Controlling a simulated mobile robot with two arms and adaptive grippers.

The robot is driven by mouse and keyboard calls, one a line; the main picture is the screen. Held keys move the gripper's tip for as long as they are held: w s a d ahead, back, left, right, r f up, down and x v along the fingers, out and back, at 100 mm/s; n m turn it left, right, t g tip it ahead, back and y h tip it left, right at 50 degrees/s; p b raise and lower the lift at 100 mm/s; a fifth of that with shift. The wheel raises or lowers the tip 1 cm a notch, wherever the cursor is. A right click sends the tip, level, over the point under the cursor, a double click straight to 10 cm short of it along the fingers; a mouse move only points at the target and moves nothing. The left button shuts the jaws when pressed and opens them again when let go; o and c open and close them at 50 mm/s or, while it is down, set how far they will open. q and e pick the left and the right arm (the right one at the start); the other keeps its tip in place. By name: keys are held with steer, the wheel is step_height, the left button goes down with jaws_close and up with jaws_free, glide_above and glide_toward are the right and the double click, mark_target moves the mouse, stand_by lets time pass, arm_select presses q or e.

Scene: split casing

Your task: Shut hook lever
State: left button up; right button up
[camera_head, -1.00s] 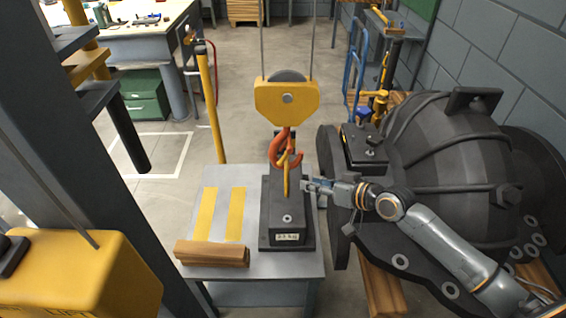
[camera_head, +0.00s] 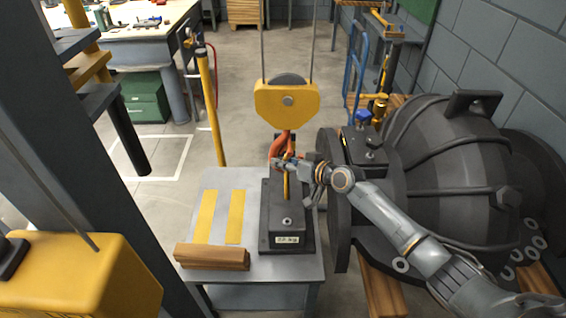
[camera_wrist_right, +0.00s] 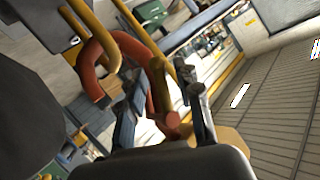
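The orange hook (camera_head: 276,150) hangs below a yellow hook block (camera_head: 287,103), above the black weight (camera_head: 286,210). In the right wrist view the orange hook (camera_wrist_right: 103,48) curves at the upper left. My right gripper's fingers (camera_wrist_right: 163,82) are apart, with the yellow lever (camera_wrist_right: 164,88) showing between them; contact cannot be told. My left gripper is not in view.
The weight stands on a grey table (camera_head: 215,178) with yellow stripes. A wooden block (camera_head: 212,256) lies at its front left. A large dark casing (camera_head: 445,160) stands close on the right. Yellow machinery (camera_head: 80,275) is at the lower left.

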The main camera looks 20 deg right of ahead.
steer(key=shift+w+a+f, duration=0.15)
steer(key=shift+w+a, duration=0.1)
steer(key=shift+w, duration=0.05)
steer(key=shift+c, duration=0.4)
jaws_close()
